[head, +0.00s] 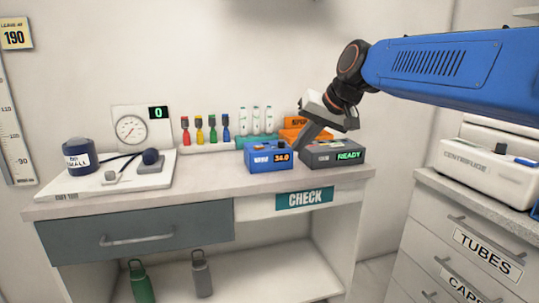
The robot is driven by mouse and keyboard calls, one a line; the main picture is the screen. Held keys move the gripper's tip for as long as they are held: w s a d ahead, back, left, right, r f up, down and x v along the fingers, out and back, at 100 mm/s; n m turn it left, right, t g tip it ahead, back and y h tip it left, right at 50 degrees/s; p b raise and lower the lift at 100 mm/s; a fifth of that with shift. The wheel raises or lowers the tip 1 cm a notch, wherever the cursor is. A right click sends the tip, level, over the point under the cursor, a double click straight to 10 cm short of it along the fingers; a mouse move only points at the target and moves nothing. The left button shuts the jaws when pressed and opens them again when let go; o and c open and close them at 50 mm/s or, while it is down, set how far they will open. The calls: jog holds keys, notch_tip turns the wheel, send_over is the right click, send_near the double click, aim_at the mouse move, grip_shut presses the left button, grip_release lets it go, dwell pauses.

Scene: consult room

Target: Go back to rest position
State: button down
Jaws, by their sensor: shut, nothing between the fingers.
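My gripper (299,146) is shut and empty. It hangs tilted at the end of my blue arm, which reaches in from the right. In the head view its fingertips show between a blue box (268,155) reading 34.0 and a dark grey box (333,153) reading READY. The gripper overlaps part of the grey box and of an orange box (295,134) behind. I cannot tell whether the fingertips touch any of them.
The counter (205,187) also holds a gauge board (143,129), a cuff (82,156), and a rack (222,147) of coloured and white items. A white centrifuge (478,172) stands on the right cabinet. Bottles (202,274) stand on the shelf below. The air above the counter's left is clear.

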jog(key=s+d+f+h, duration=0.1)
jog(key=s+d+f, duration=0.6)
jog(key=s, duration=0.3)
jog(key=s+d+f+h, duration=0.2)
jog(key=s+d+f, duration=0.5)
jog(key=s+f, duration=0.3)
jog(key=s+d+f+g+h, duration=0.1)
jog(key=s+d+f+h, duration=0.1)
jog(key=s+d+f, duration=0.5)
jog(key=s+f, duration=0.2)
jog(key=s, duration=0.1)
jog(key=shift+s+f+m, duration=0.15)
jog(key=shift+s+m, duration=0.05)
jog(key=shift+m, duration=0.2)
dwell(4.6)
